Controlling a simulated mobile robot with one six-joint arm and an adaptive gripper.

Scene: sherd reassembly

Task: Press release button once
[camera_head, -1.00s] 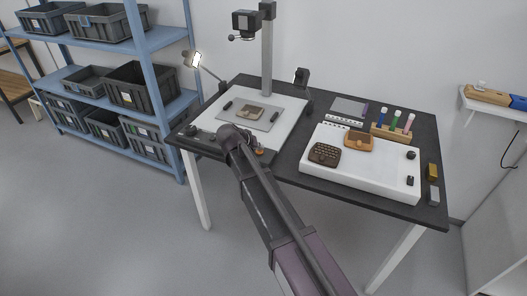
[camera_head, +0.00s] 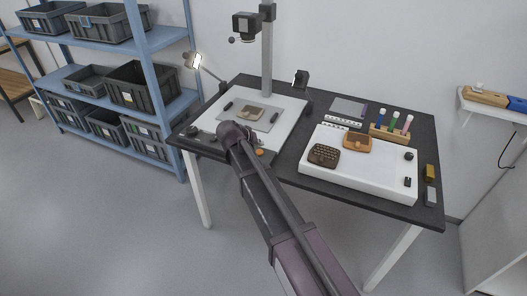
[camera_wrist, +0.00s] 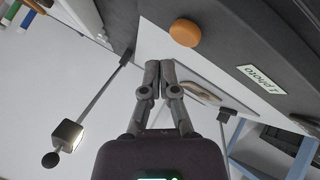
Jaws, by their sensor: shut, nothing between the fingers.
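The orange round release button (camera_wrist: 185,32) sits near the table's front edge, at the top of the wrist view. It also shows in the head view as a small orange spot (camera_head: 260,152) just right of my arm's end. My gripper (camera_wrist: 160,64) is shut and empty, with its fingertips together. In the wrist view the fingertips appear below the button and apart from it; the exact gap I cannot tell. In the head view my wrist hides the fingers. A label reading "1 PHOTO" (camera_wrist: 262,78) lies on the dark surface to the right of the button.
A white tray (camera_head: 372,180) with sherds is at right. Blue shelves (camera_head: 165,70) stand at left.

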